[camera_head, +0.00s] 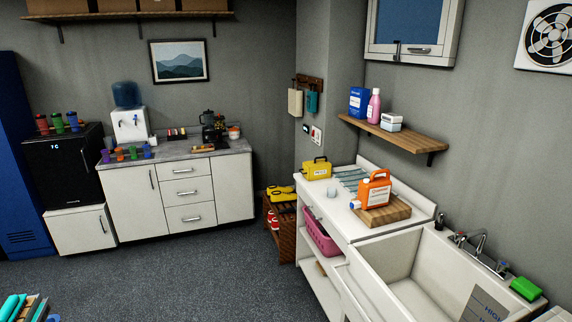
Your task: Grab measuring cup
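A small pale cup-like item (331,191) stands on the white counter (335,222) at the right, left of the orange jug; it may be the measuring cup, but it is too small to tell. A small white and blue item (355,204) sits at the left foot of the orange jug (375,191), and I cannot tell what it is. Neither of my grippers is in view.
The jug stands on a wooden board (396,214). A yellow box (317,169) is at the counter's far end. A sink (400,262) adjoins the counter in front. A wooden rack (285,240) stands beyond it. The grey floor (190,275) in the middle is clear.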

